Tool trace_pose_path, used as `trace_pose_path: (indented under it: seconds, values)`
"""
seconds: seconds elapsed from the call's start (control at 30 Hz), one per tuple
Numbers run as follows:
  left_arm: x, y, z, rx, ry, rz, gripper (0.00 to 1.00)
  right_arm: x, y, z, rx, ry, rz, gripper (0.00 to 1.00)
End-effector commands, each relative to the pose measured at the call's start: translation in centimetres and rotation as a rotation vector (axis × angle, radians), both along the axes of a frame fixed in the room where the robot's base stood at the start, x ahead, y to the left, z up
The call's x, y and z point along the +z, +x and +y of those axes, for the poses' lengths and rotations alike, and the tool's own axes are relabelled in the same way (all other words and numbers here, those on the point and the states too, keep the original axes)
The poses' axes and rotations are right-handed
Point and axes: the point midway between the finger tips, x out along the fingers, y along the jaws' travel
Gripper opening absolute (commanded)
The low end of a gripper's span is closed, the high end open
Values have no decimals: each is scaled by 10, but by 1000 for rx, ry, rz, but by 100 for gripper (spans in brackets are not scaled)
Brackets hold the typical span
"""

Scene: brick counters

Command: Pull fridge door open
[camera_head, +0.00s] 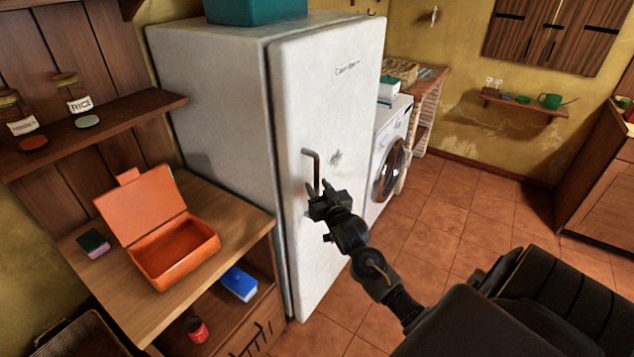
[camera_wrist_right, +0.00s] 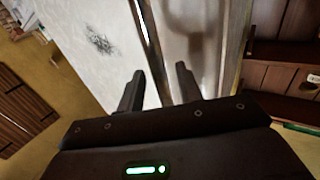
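The white fridge (camera_head: 215,95) stands left of centre in the head view. Its door (camera_head: 320,105) faces right and looks shut, with a narrow dark seam along its left edge. A dark bar handle (camera_head: 312,158) is on the door's left side. My right gripper (camera_head: 318,188) is at the handle's lower end, its fingers apart. In the right wrist view the fingers (camera_wrist_right: 160,88) are spread before the door edge; the door (camera_wrist_right: 85,40) shows left of them. My left gripper is out of view.
A wooden counter (camera_head: 100,268) with an open orange box (camera_head: 178,250) stands left of the fridge. A washing machine (camera_head: 384,165) stands beyond it to the right. The tiled floor (camera_head: 462,230) right of the door is clear apart from my own arm.

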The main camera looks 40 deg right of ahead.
Motion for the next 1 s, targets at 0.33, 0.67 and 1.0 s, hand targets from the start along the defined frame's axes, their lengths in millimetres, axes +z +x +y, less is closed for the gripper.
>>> trace_pose_path:
  seconds: [0.33, 0.67, 1.0]
  values:
    - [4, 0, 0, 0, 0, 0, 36, -1, 16, -5, 1, -1, 1, 35]
    - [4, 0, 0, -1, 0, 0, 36, -1, 16, -5, 0, -1, 1, 12]
    - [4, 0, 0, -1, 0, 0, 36, 0, 15, -5, 1, -1, 0, 0]
